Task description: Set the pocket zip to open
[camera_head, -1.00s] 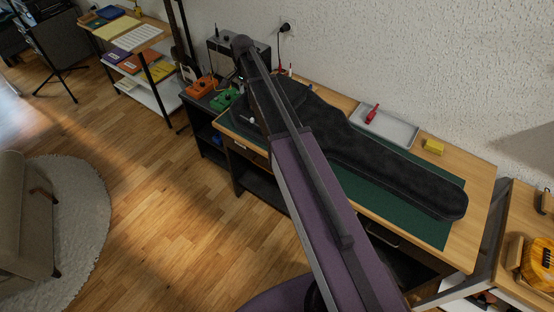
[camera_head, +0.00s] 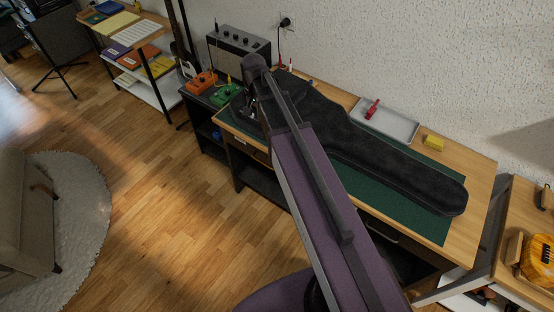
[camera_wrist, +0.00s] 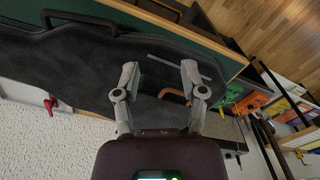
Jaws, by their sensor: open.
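A black guitar-shaped soft case (camera_head: 370,155) lies flat on a green mat (camera_head: 433,228) on the wooden bench. In the wrist view the case (camera_wrist: 75,65) fills the middle. A thin grey strip (camera_wrist: 172,66), perhaps the pocket zip, runs across its wide end. A curved orange-brown piece (camera_wrist: 174,96) shows just beyond it; I cannot tell whether it is a pull or a handle. My gripper (camera_wrist: 160,72) is open and empty, its fingers apart over the wide end of the case. In the head view my arm partly hides that end.
A grey tray (camera_head: 399,127) with a red tool (camera_head: 372,109) and a yellow block (camera_head: 433,143) lie behind the case. Orange (camera_head: 201,82) and green (camera_head: 225,95) pedals and an amplifier (camera_head: 240,52) stand at the left.

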